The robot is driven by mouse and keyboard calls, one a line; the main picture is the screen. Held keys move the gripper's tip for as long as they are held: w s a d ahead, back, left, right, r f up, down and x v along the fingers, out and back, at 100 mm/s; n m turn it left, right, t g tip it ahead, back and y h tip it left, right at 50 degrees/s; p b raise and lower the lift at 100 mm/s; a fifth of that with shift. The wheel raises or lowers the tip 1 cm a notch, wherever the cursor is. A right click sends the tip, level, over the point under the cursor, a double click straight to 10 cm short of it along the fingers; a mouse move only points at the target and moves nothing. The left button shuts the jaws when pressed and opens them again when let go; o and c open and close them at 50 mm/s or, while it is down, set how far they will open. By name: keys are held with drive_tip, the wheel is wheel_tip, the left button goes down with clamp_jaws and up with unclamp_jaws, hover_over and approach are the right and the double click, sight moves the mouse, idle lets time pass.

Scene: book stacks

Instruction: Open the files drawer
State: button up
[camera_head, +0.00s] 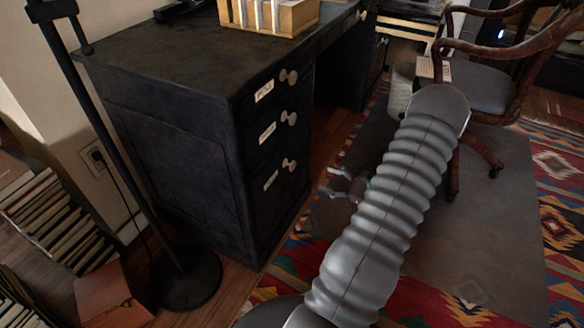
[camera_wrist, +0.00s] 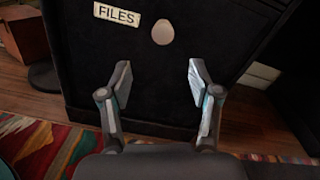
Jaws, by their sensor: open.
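The desk (camera_head: 165,120) is black, with a column of three labelled drawers facing right in the head view. The files drawer (camera_wrist: 75,45) has a white "FILES" label (camera_wrist: 116,15) and a pale round knob (camera_wrist: 162,32) in the wrist view. It looks like the bottom drawer, with its knob (camera_head: 289,165) in the head view, though the label there is too small to read. The drawer appears shut. My gripper (camera_wrist: 158,78) is open and empty, fingers apart on either side below the knob, not touching it. In the head view my gripper (camera_head: 345,183) is right of the drawer, partly hidden by my arm.
A black lamp stand (camera_head: 190,280) is at the desk's left corner. A wooden chair (camera_head: 480,85) stands at the right. Books (camera_head: 50,220) lie at the far left. The patterned rug and grey mat (camera_head: 460,240) in front of the drawers are mostly clear.

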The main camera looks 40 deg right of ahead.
sight(294, 167)
drive_tip(key=x, duration=1.3)
drive_tip(key=shift+w+d, duration=0.25)
drive_tip(key=shift+w, duration=0.05)
clamp_jaws()
